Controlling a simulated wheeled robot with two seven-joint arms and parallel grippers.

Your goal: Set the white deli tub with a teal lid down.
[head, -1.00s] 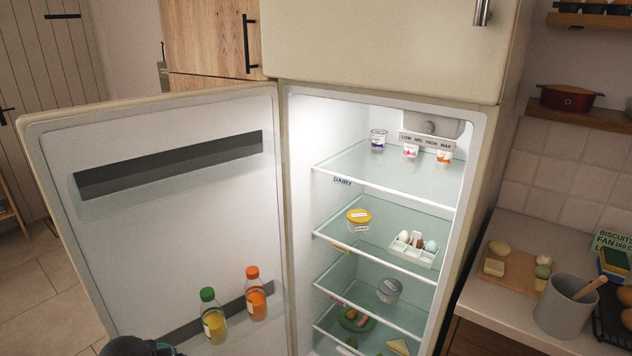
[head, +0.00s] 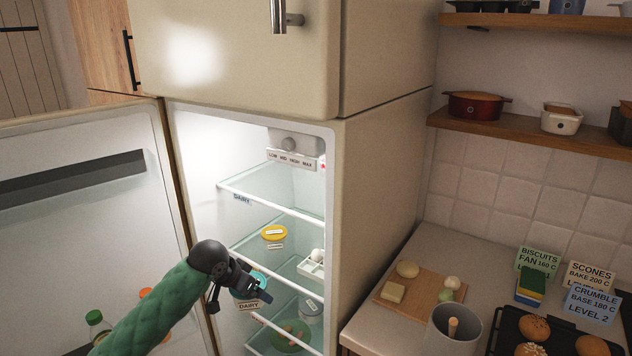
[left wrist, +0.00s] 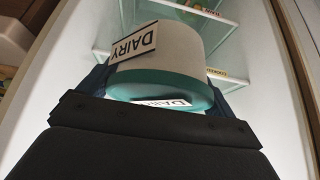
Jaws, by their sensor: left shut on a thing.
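The white deli tub with a teal lid (head: 251,302) is in my left gripper (head: 262,290), in front of the open fridge's shelves. It carries a "DAIRY" label. In the left wrist view the tub (left wrist: 185,45) fills the space between the jaws, its teal lid towards the gripper. My left gripper is shut on it. The arm hides part of the tub in the head view. A shelf edge in the fridge also bears a "DAIRY" label (head: 242,199). My right gripper is not in view.
The fridge door (head: 90,235) stands open at left, with bottles low on it. A yellow-lidded tub (head: 274,233) and a white egg tray (head: 312,267) occupy the middle shelf. A grey-lidded tub (head: 311,308) stands lower. The upper shelf's visible left part (head: 268,186) looks clear.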

